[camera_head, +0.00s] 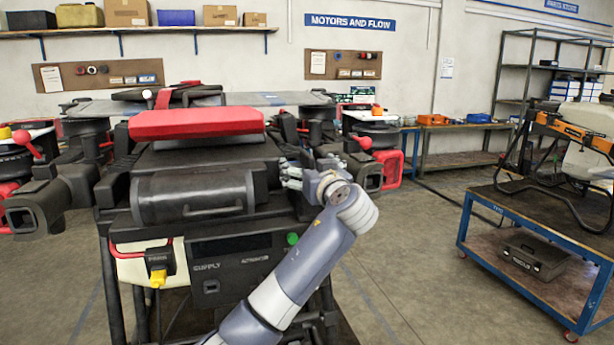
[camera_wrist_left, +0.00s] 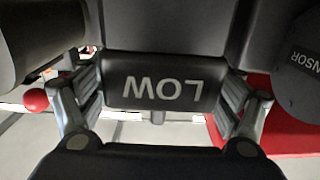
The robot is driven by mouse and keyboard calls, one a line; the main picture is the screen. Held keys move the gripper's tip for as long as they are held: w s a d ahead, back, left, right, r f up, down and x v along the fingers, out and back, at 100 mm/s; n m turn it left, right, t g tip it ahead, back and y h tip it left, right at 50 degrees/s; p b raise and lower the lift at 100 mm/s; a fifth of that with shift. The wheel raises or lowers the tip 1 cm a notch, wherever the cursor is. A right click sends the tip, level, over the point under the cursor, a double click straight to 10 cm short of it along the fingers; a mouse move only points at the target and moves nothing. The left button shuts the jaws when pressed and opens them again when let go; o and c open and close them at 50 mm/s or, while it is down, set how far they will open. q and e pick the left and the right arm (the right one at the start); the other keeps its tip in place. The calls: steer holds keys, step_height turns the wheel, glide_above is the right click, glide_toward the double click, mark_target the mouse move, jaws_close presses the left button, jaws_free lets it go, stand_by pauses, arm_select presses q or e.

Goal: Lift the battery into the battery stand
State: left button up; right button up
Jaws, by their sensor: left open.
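In the left wrist view, a dark block marked LOW (camera_wrist_left: 165,88), its lettering upside down, lies between the two fingers of my left gripper (camera_wrist_left: 163,80). The fingers are apart, one at each side of the block; I cannot tell whether they touch it. It may be the battery. In the head view my left gripper (camera_head: 290,174) is at the right side of the black drone body, which hides what lies between the fingers. A black housing with a handle (camera_head: 195,195) is at the drone's front. I cannot pick out the battery stand for certain. My right gripper is not in view.
Below the drone is a black unit marked SUPPLY (camera_head: 230,265) with a green button (camera_head: 292,238). A red panel (camera_head: 195,122) tops the drone. Drone arms and red knobs crowd both sides. A blue cart (camera_head: 500,225) stands right, with free floor between.

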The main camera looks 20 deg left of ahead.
arm_select(q)
steer(key=shift+w+a, duration=0.3)
steer(key=shift+w, duration=0.1)
steer(key=shift+w+a+f, duration=0.1)
steer(key=shift+w+a, duration=0.05)
steer(key=shift+w, duration=0.1)
steer(key=shift+c, duration=0.6)
steer(key=c, duration=1.8)
steer(key=shift+s+r, duration=0.1)
steer(key=shift+r, duration=0.2)
steer(key=shift+c, duration=0.4)
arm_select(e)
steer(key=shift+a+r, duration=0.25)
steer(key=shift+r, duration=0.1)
arm_select(q)
steer(key=shift+r, duration=0.1)
